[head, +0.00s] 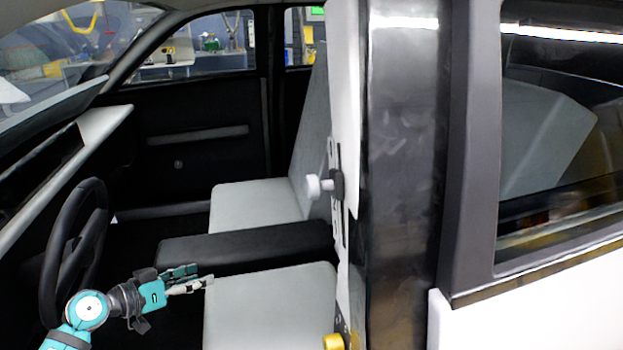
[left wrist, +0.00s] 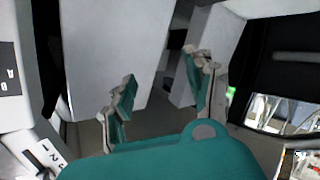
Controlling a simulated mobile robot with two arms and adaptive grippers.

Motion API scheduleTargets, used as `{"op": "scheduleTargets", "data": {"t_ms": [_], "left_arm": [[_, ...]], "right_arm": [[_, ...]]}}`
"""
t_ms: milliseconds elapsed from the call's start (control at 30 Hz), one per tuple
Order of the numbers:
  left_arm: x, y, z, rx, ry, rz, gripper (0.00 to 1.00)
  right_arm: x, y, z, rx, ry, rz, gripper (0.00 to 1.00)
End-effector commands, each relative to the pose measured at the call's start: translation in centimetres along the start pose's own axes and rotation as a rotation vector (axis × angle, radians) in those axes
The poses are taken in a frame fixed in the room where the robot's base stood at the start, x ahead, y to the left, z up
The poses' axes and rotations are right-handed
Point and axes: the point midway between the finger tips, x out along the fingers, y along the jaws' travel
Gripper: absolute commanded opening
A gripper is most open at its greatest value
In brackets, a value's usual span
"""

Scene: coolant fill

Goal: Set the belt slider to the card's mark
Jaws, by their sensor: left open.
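The belt slider (head: 318,186), with a pale round knob, sticks out from a dark upright rail (head: 338,160) on the inner side of the door pillar. The rail is seen nearly edge-on, so its marks cannot be read. My left gripper (head: 196,278) is open and empty over the near seat, below and left of the slider and apart from it. In the left wrist view, its two fingers (left wrist: 162,80) are spread with nothing between them. A white card-like plate with digits (left wrist: 45,153) shows at lower left there; I cannot tell whether it is the task's card. My right gripper is not in view.
The near seat (head: 270,310), the black centre console (head: 245,247) and the far seat (head: 255,205) fill the cabin. The pillar (head: 400,180) bounds the opening on the right. A yellow part (head: 333,341) sits low by it.

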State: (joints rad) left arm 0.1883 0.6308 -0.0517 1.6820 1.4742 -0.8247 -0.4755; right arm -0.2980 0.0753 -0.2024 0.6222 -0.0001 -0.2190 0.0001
Motion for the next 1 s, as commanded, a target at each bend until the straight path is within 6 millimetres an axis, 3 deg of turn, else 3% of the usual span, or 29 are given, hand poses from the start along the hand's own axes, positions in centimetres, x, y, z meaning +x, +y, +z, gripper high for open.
{"op": "scheduleTargets", "data": {"t_ms": [33,100,200,300,400,567,767,1000], "left_arm": [[-1.7,3.4,-5.2,0.072,0.052,0.091,0.54],[-4.1,8.2,-10.4,0.16,0.109,0.221,0.54],[-8.0,15.0,-15.2,0.283,0.16,0.392,0.54],[-11.3,20.2,-17.5,0.378,0.187,0.525,0.54],[-13.4,23.3,-18.4,0.437,0.196,0.607,0.54],[-14.0,25.1,-18.8,0.461,0.201,0.648,0.54],[-11.6,27.2,-19.2,0.457,0.202,0.649,0.54],[-7.4,30.5,-19.6,0.456,0.203,0.648,0.54]], "right_arm": [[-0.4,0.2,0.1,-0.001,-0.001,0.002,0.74],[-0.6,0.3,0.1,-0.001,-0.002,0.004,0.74],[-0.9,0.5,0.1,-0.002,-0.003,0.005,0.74],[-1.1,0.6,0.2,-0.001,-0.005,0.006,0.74],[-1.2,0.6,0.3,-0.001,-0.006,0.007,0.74],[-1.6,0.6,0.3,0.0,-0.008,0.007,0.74],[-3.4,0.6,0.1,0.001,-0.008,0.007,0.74],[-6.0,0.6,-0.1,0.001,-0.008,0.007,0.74]]}}
